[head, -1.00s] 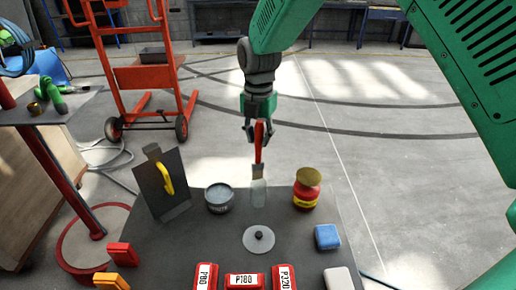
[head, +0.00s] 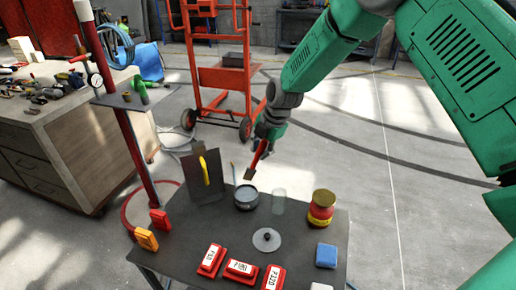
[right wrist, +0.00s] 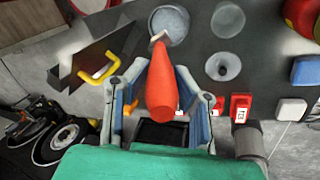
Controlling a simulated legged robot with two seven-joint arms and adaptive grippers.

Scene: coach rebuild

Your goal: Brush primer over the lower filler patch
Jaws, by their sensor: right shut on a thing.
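My right gripper (head: 267,135) is shut on a red-handled brush (head: 258,158). The brush tilts with its tip down, close above the open grey tin (head: 246,206). I cannot tell whether the bristles touch the contents. In the right wrist view, the red handle (right wrist: 163,80) sits between the fingers and its tip overlaps the edge of the tin (right wrist: 170,22). A round grey lid with a dark knob (head: 266,244) lies on the table in front. No filler patch shows in these views. My left gripper is out of view.
The dark table (head: 200,222) also holds a clear glass (head: 279,201), a red and yellow can (head: 321,207), a blue block (head: 326,255), labelled red blocks (head: 241,269) and a dark panel with a yellow handle (head: 205,172). A red hand truck (head: 222,77) stands behind.

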